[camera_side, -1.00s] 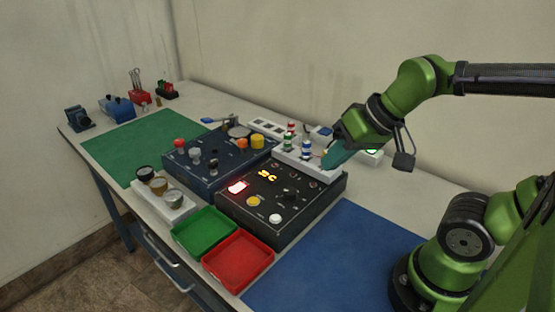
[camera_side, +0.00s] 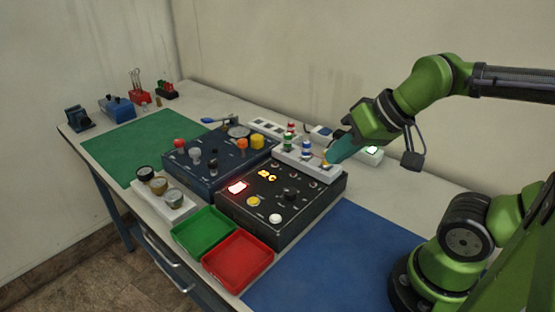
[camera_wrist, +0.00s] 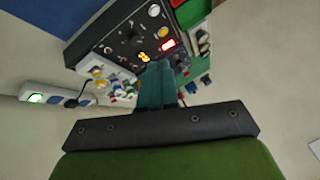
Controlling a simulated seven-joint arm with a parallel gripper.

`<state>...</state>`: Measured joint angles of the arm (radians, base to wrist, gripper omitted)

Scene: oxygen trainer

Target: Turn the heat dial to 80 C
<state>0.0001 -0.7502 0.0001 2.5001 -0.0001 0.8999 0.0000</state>
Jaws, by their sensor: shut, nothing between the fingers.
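The black control box (camera_side: 311,216) stands mid-table. It has a dark knob (camera_side: 290,193), which I take for the heat dial; its pointer and markings are too small to read. An amber display (camera_side: 267,176) and a lit red display (camera_side: 237,187) are on the box's top. The amber display also shows in the wrist view (camera_wrist: 144,57), but I cannot read its digits surely. My gripper (camera_side: 329,160), with teal fingers, is shut and empty. It is above the white rack at the box's back edge, apart from the dial. The fingers also show in the wrist view (camera_wrist: 157,68).
The white rack (camera_side: 311,166) holds coloured plugs near my fingers. A blue control box (camera_side: 213,180) stands to the left. A green tray (camera_side: 203,231) and a red tray (camera_side: 238,261) lie in front. The blue mat (camera_side: 335,265) at the right is clear.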

